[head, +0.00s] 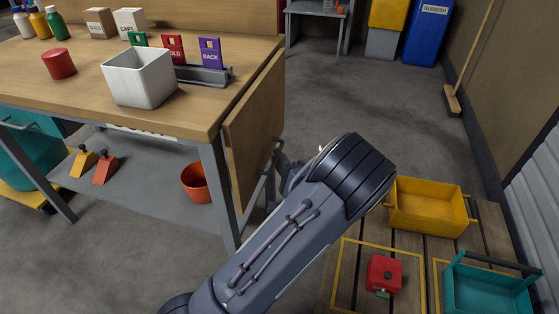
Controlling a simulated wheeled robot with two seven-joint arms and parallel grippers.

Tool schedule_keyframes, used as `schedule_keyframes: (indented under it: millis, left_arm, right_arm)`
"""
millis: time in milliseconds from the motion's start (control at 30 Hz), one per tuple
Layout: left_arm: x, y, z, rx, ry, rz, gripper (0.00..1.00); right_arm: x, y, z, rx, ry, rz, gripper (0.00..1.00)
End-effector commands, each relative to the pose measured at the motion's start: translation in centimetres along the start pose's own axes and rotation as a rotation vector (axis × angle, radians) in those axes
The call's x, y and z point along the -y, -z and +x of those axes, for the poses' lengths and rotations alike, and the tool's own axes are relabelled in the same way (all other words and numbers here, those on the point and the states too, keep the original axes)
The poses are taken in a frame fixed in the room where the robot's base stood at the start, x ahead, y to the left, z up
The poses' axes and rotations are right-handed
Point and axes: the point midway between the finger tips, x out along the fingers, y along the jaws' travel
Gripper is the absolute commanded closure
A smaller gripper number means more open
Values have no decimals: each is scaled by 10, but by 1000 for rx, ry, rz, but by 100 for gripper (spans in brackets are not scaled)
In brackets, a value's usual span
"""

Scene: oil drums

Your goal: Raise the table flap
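The table flap (256,122) is a wooden panel hanging down along the right edge of the workbench (205,112). My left gripper (284,166) is beside the flap's outer lower edge, mostly hidden behind my own wrist. I cannot tell whether its fingers are open or touch the flap. My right gripper is not in view.
A white bin (140,77), a red cylinder (58,64) and a rack of coloured cards (205,74) stand on the bench.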

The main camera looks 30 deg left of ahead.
Motion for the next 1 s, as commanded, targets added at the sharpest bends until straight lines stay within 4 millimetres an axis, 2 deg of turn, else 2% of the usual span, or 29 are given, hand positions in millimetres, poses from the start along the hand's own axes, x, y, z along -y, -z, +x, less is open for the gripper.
schedule_keyframes:
  millis: [33,133,633,867,1000]
  left_arm:
    - [0,0,0,0,0,0,87]
    - [0,0,0,0,0,0,100]
    - [4,5,-5,0,-22,-23,100]
    - [20,23,-22,-1,-105,-110,100]
    - [36,38,-38,-2,-186,-193,100]
  right_arm:
    - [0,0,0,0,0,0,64]
    - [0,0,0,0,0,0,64]
    - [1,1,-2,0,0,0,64]
    - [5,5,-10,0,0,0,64]
    - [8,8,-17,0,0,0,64]
